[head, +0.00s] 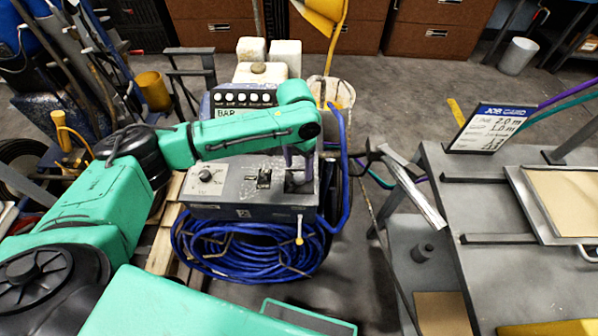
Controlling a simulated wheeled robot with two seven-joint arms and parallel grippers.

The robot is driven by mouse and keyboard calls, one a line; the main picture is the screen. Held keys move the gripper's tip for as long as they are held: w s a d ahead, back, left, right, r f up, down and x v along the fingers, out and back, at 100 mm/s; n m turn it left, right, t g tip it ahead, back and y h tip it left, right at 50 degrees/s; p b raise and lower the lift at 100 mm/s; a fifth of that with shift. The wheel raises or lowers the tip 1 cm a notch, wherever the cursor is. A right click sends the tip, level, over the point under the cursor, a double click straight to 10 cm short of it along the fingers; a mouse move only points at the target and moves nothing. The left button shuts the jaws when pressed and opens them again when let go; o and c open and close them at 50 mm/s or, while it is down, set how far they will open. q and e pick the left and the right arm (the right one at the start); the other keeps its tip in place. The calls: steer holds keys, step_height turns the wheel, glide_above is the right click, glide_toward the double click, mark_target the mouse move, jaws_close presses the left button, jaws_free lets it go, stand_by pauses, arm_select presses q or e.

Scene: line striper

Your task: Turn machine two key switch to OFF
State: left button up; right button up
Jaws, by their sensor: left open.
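A grey machine control box (240,213) stands in the middle, with a round dial (206,176) on a white plate at its left and a dark switch block (263,179) at its middle. My left arm reaches over the box from the left. My right gripper is not in view.
A coil of blue hose (250,250) hangs on the box's front, and a blue bent tube (341,180) rises at its right. A grey table (500,220) with a job sign (490,128) stands at the right. White jugs (285,55) stand behind.

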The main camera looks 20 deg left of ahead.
mark_target(299, 176)
arm_select(q)
step_height(299, 176, down, 4)
steer(key=shift+d+r, duration=0.1)
steer(key=shift+r, duration=0.1)
jaws_close()
steer(key=shift+r, duration=0.1)
steer(key=shift+r+n+p, duration=0.2)
steer(key=shift+n+p, duration=0.3)
steer(key=shift+p, duration=0.55)
steer(key=n+p, duration=0.6)
steer(key=p, duration=0.2)
steer(key=shift+s+n, duration=0.1)
steer(key=shift+n, duration=0.2)
steer(key=shift+n+p, duration=1.1)
steer(key=shift+p, duration=0.05)
steer(key=shift+f+n+p, duration=0.2)
steer(key=shift+n+p, duration=0.35)
steer(key=shift+n, duration=0.35)
